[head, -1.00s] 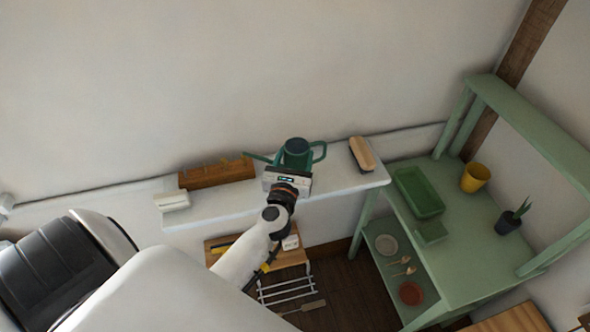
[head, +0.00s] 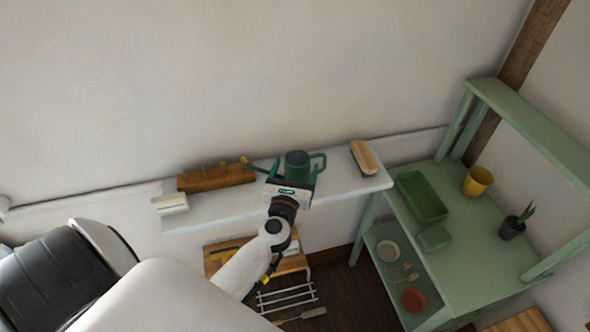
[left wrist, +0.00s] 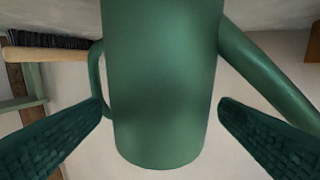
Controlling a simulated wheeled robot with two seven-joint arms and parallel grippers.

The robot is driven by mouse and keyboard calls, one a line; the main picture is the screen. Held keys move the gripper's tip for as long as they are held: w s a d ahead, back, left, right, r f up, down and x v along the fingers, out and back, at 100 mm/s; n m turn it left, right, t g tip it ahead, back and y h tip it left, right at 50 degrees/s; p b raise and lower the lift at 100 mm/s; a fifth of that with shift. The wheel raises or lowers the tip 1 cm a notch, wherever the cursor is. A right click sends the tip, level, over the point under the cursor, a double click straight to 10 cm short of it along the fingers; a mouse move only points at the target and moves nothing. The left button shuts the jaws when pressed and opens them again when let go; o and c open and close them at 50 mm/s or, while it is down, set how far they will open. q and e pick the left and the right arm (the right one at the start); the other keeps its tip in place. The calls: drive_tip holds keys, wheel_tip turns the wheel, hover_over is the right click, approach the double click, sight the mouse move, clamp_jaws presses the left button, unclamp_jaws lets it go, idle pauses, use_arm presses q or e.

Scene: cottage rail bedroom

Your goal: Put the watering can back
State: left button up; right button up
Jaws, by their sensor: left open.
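The green watering can (head: 298,165) stands on the white shelf (head: 228,206) against the wall, its spout toward the left and its handle toward the right. My left gripper (head: 291,184) is at the near side of the can. In the left wrist view the can (left wrist: 162,85) fills the middle, between the two open fingers of my left gripper (left wrist: 162,118). The finger at left lies close to the handle and the finger at right close to the spout; I cannot tell if they touch. My right gripper is not in view.
A brush (head: 364,157) lies right of the can, and a wooden rack (head: 216,177) and a white block (head: 171,204) lie left of it. At right is a green bench (head: 458,246) with a green tray (head: 420,195), yellow pot (head: 477,181) and potted plant (head: 512,227).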

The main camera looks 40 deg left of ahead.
use_arm(q)
drive_tip(key=shift+r, duration=0.15)
drive_tip(key=b+v, duration=0.3)
drive_tip(key=v, duration=0.8)
drive_tip(key=s+d+f+m+g+h, duration=0.2)
drive_tip(key=d+f+m, duration=0.1)
drive_tip(key=f+m, duration=0.6)
drive_tip(key=s+d+f+m+g+h, duration=0.1)
drive_tip(key=s+d+f+m+h, duration=0.15)
drive_tip(key=f+m, duration=0.65)
drive_tip(key=s+d+f+m+g+h, duration=0.25)
drive_tip(key=f+m, duration=0.35)
drive_tip(key=f, duration=0.7)
drive_tip(key=s+a+f+m+g, duration=0.1)
drive_tip(key=s+f+m+g, duration=0.4)
drive_tip(key=s+f+m, duration=0.4)
drive_tip(key=s+a+f+m+g, duration=0.2)
drive_tip(key=s+f+m+g, duration=0.3)
drive_tip(key=s+f+m, duration=0.5)
drive_tip(key=s, duration=0.7)
drive_tip(key=shift+s+f, duration=0.25)
drive_tip(key=shift+s, duration=0.1)
drive_tip(key=shift+a, duration=0.1)
